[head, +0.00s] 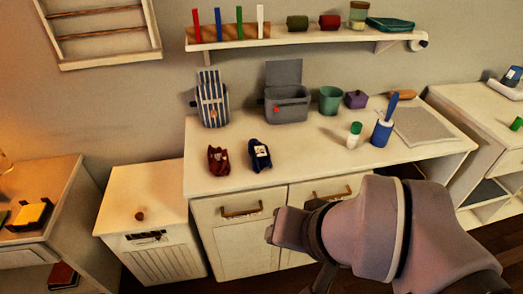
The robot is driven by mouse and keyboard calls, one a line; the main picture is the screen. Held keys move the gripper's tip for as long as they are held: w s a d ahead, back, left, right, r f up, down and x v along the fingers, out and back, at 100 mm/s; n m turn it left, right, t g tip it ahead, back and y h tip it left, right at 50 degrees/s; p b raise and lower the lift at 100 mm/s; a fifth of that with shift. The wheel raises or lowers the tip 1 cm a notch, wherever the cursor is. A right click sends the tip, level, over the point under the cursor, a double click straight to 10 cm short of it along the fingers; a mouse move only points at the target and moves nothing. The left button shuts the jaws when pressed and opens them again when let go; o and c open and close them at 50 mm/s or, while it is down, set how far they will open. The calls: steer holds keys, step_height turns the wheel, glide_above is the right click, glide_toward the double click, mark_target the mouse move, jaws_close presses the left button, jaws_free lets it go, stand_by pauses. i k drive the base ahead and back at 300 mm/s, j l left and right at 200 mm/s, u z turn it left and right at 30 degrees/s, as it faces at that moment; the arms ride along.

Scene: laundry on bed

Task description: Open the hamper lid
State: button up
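The white hamper (155,262) stands on the floor at the lower left, with a slatted front and a dark slot near its top. Its flat, pale lid (150,188) is shut, and a small round brown knob (139,215) sits near the lid's front edge. My arm reaches in from the lower right, in front of the counter cabinets. The end of my arm (284,228) is to the right of the hamper and apart from it. I cannot make out my gripper's fingers, so its opening is unclear.
A white counter (310,165) stands right of the hamper, with a striped backpack (211,100), a grey open box (286,104) and several small items. A bedside table (35,245) stands to the left. The hamper lid carries only its knob.

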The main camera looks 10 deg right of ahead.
mark_target(149, 195)
steer(key=i+j+u, duration=0.15)
steer(key=i+j, duration=0.8)
steer(key=i, duration=0.1)
